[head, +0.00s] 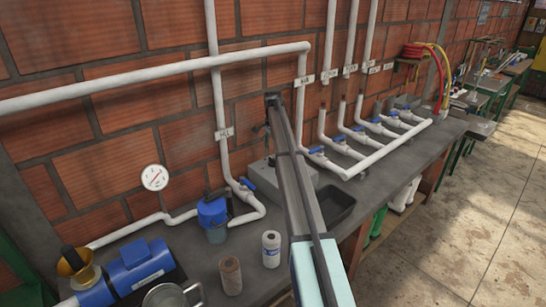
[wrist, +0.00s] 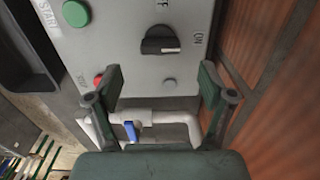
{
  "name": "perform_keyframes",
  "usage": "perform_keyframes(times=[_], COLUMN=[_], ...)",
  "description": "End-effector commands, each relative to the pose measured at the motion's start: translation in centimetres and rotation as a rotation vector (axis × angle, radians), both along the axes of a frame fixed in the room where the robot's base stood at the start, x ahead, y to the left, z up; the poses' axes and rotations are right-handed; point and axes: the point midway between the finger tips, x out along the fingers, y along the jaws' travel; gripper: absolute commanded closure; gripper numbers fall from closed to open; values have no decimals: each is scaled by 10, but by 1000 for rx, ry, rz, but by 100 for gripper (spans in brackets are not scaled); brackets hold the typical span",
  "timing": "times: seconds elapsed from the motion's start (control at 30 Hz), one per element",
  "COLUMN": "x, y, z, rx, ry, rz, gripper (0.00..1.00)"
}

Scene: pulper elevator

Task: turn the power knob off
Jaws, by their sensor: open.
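The black power knob (wrist: 160,40) is on the face of a grey control box (wrist: 120,45) in the wrist view. Its white mark points right, towards the ON label (wrist: 198,38); a partly cut-off OFF label (wrist: 161,3) is above it in the picture. My gripper (wrist: 162,82) is open and empty, with one finger on each side below the knob in the picture, apart from it. In the head view the grey box (head: 258,172) stands on the bench, partly behind my arm; the knob cannot be made out there.
A green START button (wrist: 76,13) and a red button (wrist: 98,79) share the box face; the red one is near the left finger. White pipes with a blue valve handle (wrist: 131,130) lie beyond. The brick wall (wrist: 262,50) is close on the right.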

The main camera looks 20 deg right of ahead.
Motion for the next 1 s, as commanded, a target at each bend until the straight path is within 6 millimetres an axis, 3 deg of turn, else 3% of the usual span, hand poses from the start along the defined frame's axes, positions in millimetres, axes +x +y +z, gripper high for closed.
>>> perform_keyframes(times=[0.2, 0.4, 0.8, 0.97, 1.0], x=[-1, 0, 0, 0, 0], y=[0, 0, 0, 0, 0], z=[-37, -58, -64, -64, -64], rx=[1, 0, 0, 0, 0], ry=[1, 0, -1, -1, 0], rz=[0, 0, 0, 0, 0], gripper=[19, 19, 19, 75, 79])
